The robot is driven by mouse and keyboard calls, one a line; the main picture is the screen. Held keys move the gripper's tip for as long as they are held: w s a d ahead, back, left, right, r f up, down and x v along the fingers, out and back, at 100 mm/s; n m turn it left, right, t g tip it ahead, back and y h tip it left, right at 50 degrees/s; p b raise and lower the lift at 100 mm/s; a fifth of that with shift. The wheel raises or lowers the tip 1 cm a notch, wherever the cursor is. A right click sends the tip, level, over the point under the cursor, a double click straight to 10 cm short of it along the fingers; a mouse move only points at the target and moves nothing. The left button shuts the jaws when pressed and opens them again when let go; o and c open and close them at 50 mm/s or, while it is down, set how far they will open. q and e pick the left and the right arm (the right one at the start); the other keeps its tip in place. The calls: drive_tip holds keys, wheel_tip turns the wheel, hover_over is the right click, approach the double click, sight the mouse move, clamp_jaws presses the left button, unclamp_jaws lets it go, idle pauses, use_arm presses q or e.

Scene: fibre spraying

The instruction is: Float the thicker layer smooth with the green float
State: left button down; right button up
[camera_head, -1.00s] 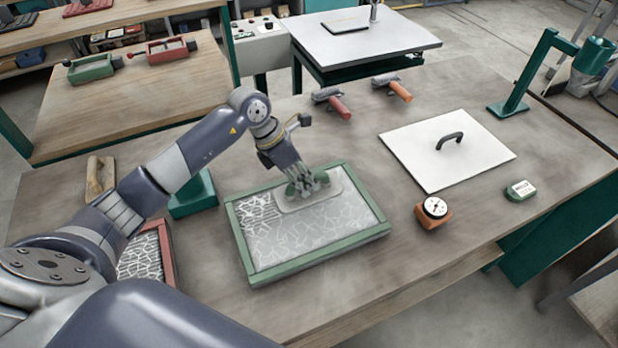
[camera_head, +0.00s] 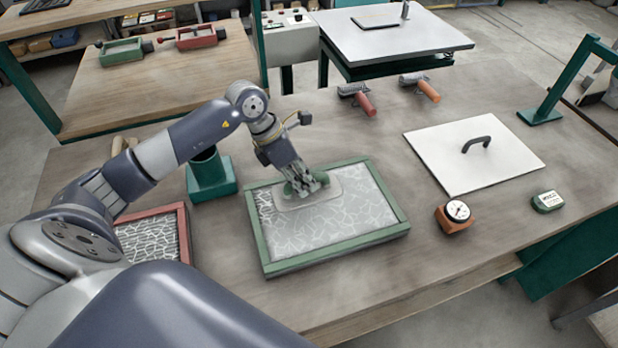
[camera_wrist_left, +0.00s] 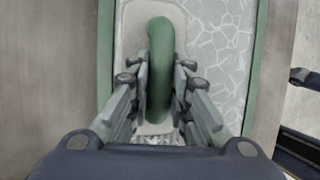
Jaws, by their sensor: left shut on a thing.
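The green-framed mould (camera_head: 335,262) lies on the bench and holds a grey layer with a white fibre pattern (camera_head: 330,226). The float, a pale flat plate with a green handle (camera_wrist_left: 160,62), lies on the layer near the mould's far left part. My left gripper (camera_head: 305,186) is shut on the green handle from above. The wrist view shows its fingers on both sides of the handle, with the plate (camera_wrist_left: 133,35) flat beneath. The fingers partly hide the float in the head view. My right gripper is not in view.
A red-framed mould (camera_head: 184,236) with a similar pattern sits left, partly behind my arm. A green holder (camera_head: 212,178) stands beside the green mould. Two rollers (camera_head: 358,98) (camera_head: 421,86) lie behind.

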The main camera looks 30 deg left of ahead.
sight(287, 182)
use_arm(q)
drive_tip(key=shift+s+a+b, duration=0.6)
drive_tip(key=shift+s+a, duration=0.6)
drive_tip(key=shift+s, duration=0.15)
drive_tip(key=shift+w+d+b, duration=0.45)
drive_tip(key=shift+w+d, duration=1.55)
drive_tip(key=shift+w, duration=0.25)
drive_tip(key=shift+w+d+b, duration=0.55)
drive_tip(key=shift+w+d, duration=1.35)
drive_tip(key=shift+w, duration=0.25)
wheel_tip(287, 182, up, 7)
drive_tip(key=p, duration=0.4)
drive_tip(key=shift+s, duration=0.1)
